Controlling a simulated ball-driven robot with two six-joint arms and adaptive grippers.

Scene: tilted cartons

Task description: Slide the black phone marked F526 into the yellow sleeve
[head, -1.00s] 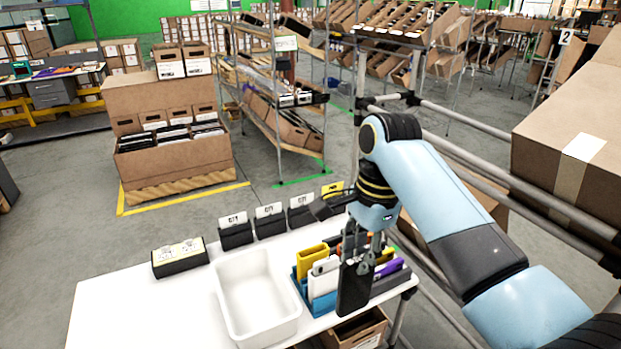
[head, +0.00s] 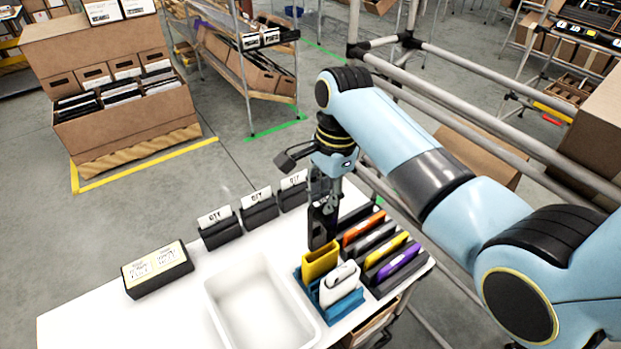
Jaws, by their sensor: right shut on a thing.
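My right gripper (head: 326,196) is shut on a black phone (head: 318,229) and holds it upright, with the phone's lower end close behind the yellow sleeve (head: 320,262). The phone's marking cannot be read. The yellow sleeve stands upright in a blue rack (head: 336,312), its top edge near the phone. I cannot tell whether the phone touches it or stands apart behind it. My left gripper is not in view.
A white phone-like item (head: 341,284) stands in front of the yellow sleeve. Dark slots to the right hold orange, yellow and purple (head: 398,262) items. An empty white tray (head: 262,305) lies left of the rack. Black card holders (head: 220,230) and a black box (head: 157,269) line the back edge.

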